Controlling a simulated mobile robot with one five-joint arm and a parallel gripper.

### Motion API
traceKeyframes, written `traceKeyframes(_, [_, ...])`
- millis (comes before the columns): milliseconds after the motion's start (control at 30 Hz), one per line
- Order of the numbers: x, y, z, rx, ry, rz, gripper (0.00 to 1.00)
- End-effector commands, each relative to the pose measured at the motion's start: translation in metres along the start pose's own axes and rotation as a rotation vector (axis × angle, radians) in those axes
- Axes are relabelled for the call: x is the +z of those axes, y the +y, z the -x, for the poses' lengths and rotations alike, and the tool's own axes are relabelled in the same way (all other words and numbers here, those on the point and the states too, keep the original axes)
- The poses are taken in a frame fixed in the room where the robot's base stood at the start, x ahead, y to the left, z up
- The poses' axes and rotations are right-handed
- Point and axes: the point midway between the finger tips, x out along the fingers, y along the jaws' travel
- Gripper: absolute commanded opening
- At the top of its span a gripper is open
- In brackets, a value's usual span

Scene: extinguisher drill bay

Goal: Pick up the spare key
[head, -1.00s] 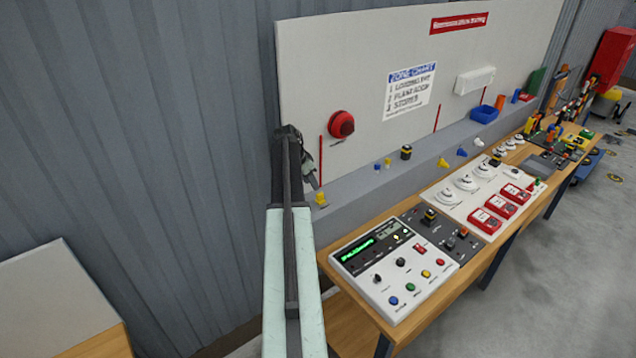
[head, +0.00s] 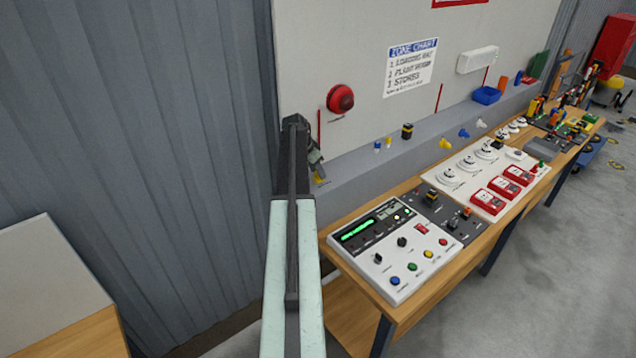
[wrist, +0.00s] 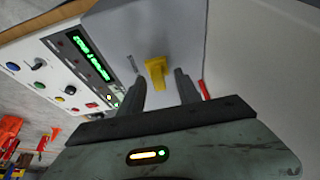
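A small yellow piece (wrist: 156,72) lies on the grey ledge in the wrist view, seen between and beyond my fingertips. A small thin grey piece (wrist: 132,63) lies to its left. I cannot tell for certain which of them is the spare key. My gripper (wrist: 160,76) is open, with nothing held between its fingers. In the head view my gripper (head: 313,165) is over the near end of the ledge, and the yellow piece (head: 319,180) is partly hidden behind it.
The grey ledge (head: 400,147) carries several small blue, yellow and black pieces further along. A white control panel (head: 392,250) with a green display stands on the wooden bench to the right. A red round bell (head: 340,99) is on the board behind.

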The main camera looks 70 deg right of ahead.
Motion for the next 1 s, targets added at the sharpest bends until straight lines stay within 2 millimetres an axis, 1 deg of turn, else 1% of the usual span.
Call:
traceKeyframes(67, [-0.001, 0.0, 0.002, 0.0, 0.0, 0.0, 0.4])
traceKeyframes(100, [-0.001, 0.0, 0.002, 0.0, 0.0, 0.0, 0.34])
traceKeyframes(167, [-0.001, 0.0, 0.002, 0.0, 0.0, 0.0, 0.18])
traceKeyframes(200, [-0.001, 0.0, 0.002, 0.0, 0.0, 0.0, 0.07])
traceKeyframes(233, [-0.001, 0.0, 0.002, 0.0, 0.0, 0.0, 0.0])
traceKeyframes(533, [-0.001, 0.001, 0.002, 0.0, 0.0, 0.0, 0.0])
traceKeyframes(633, [-0.003, 0.001, 0.005, 0.0, 0.0, -0.001, 0.0])
traceKeyframes(767, [-0.007, 0.001, 0.015, 0.0, 0.0, -0.001, 0.0])
traceKeyframes(967, [-0.018, 0.001, 0.04, 0.0, 0.0, -0.001, 0.0])
traceKeyframes(1000, [-0.019, 0.006, 0.04, 0.001, 0.0, -0.003, 0.0])
